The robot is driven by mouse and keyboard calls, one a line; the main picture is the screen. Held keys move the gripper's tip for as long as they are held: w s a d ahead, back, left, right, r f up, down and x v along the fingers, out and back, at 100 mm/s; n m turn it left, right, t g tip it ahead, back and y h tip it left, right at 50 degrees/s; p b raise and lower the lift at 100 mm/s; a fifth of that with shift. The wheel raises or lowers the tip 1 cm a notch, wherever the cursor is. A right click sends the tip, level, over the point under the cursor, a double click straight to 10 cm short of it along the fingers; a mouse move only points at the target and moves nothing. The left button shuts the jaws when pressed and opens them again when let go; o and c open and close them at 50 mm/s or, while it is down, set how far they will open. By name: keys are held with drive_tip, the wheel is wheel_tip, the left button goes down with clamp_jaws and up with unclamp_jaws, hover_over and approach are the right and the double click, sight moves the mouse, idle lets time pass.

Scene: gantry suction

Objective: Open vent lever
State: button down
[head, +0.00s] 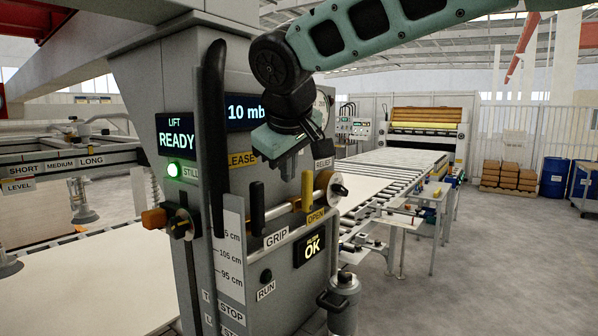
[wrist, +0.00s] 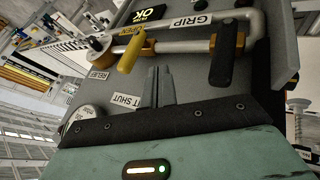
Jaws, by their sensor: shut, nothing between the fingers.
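The vent lever appears to be the yellow handle (head: 307,190) on the pipe across the grey control column; its name label is not fully readable. It stands up from the pipe, above the yellow OPEN label (head: 316,216). In the wrist view the yellow handle (wrist: 130,55) points away from OPEN (wrist: 138,30), towards a partly hidden label ending in "SHUT" (wrist: 127,103). My gripper (head: 287,176) is shut and empty, just left of the yellow handle in the head view. In the wrist view its fingertips (wrist: 159,70) lie between the yellow and black handles, apparently touching neither.
A black lever (head: 257,207) stands by the GRIP label (head: 276,238), also seen in the wrist view (wrist: 224,55). A tall black handle (head: 213,130) rises at the column's left. A round knob (head: 335,188) ends the pipe. A roller conveyor (head: 385,190) runs behind.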

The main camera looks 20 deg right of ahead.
sight(303, 175)
drive_tip(key=shift+w+d+f+p, duration=0.5)
drive_tip(key=shift+w+d, duration=0.15)
drive_tip(key=shift+w, duration=0.1)
drive_tip(key=shift+w+d+f+p, duration=0.45)
drive_tip(key=shift+w+d, duration=0.2)
drive_tip(key=shift+w, duration=0.05)
drive_tip(key=shift+w+d+f+p, duration=0.5)
drive_tip(key=shift+w+d, duration=0.15)
drive_tip(key=shift+w, duration=0.1)
drive_tip(key=shift+w+d+r+p, duration=0.15)
drive_tip(key=shift+p, duration=0.2)
